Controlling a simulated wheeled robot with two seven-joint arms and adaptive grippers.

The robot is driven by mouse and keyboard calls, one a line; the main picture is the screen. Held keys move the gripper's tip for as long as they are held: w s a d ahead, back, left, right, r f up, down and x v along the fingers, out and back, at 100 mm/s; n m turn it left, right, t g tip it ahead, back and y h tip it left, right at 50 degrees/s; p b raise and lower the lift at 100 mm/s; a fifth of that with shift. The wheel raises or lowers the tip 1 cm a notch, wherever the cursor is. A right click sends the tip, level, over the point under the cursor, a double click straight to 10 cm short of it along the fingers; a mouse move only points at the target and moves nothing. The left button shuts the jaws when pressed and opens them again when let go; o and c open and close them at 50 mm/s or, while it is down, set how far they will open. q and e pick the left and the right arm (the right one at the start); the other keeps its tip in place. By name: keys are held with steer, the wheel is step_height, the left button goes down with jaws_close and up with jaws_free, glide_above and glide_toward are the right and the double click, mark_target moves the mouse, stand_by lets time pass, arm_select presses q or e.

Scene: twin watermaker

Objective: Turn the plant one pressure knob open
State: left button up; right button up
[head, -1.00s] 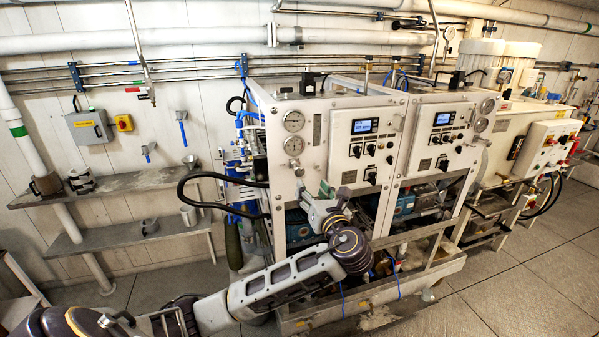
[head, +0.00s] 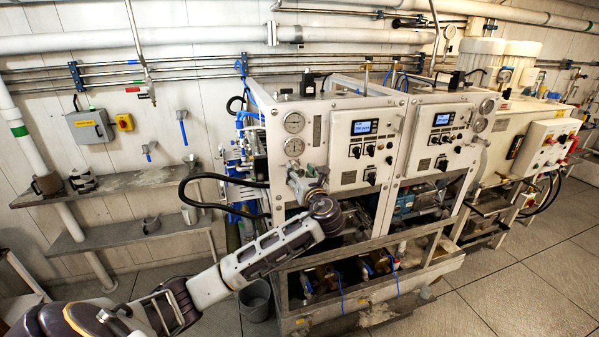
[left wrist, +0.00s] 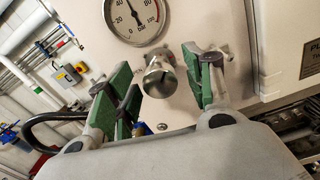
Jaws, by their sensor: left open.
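The plant one panel (head: 292,180) is the white front on the left of the two units, with two round gauges at its left edge. The pressure knob (left wrist: 159,78) is a round metal knob below a gauge (left wrist: 135,18) in the left wrist view. My left gripper (left wrist: 165,85) is open, with its green-padded fingers on either side of the knob and a gap on both sides. In the head view my left gripper (head: 298,176) is at the panel below the lower gauge (head: 294,146) and hides the knob. My right gripper is out of view.
A second white panel (head: 440,135) with a display stands to the right. A black hose (head: 200,203) loops out at the left of the unit. A metal frame (head: 350,300) runs along the unit's base. Shelves (head: 140,183) line the left wall.

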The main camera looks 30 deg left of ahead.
arm_select(q)
steer(key=shift+w+a, duration=0.15)
steer(key=shift+a, duration=0.05)
steer(key=c, duration=1)
